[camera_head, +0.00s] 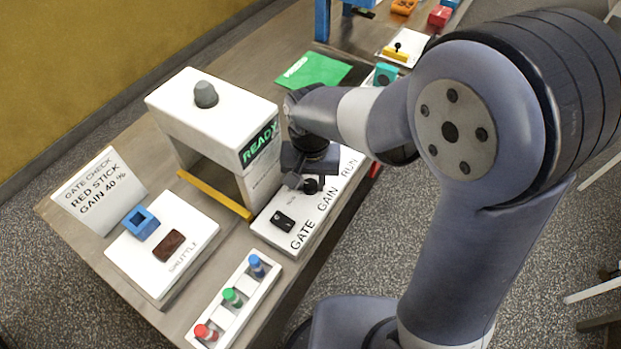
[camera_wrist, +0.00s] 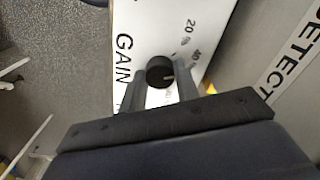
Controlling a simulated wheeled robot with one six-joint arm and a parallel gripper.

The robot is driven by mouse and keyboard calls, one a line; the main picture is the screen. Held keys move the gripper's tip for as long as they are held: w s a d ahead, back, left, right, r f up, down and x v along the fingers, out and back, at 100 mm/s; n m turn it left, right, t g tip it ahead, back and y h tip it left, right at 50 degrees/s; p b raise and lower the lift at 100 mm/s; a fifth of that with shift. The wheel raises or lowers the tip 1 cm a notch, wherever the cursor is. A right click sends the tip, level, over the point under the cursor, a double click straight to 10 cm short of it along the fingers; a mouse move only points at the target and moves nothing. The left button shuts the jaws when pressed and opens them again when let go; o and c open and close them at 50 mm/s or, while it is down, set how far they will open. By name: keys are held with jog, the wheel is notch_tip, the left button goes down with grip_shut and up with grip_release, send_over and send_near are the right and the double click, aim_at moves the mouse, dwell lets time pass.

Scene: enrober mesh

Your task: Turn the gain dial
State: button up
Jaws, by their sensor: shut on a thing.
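The gain dial (camera_wrist: 160,71) is a round black knob with a light pointer mark. It stands on a white control panel (camera_wrist: 200,14) printed GAIN, with scale numbers 20 and 40 beside it. In the wrist view my gripper (camera_wrist: 162,76) has its two fingers on either side of the dial and is shut on it. In the head view my gripper (camera_head: 309,184) reaches down over the panel, and the dial is partly hidden beneath it. A black rocker switch (camera_head: 283,222) sits by the word GATE. A card (camera_head: 98,190) reads GATE CHECK, RED STICK, GAIN 40 %.
A white detector arch (camera_head: 213,115) with a green READY display stands close left of my gripper. A yellow bar (camera_head: 214,195) lies at its opening. A white shuttle plate (camera_head: 150,262) and a rack (camera_head: 240,310) of red, green and blue sticks are at the front.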

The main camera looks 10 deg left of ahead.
aim_at(310, 184)
jog(key=n, duration=0.3)
jog(key=shift+n, duration=2.4)
jog(key=o, duration=1)
notch_tip(310, 184, up, 11)
jog(key=shift+f, duration=0.1)
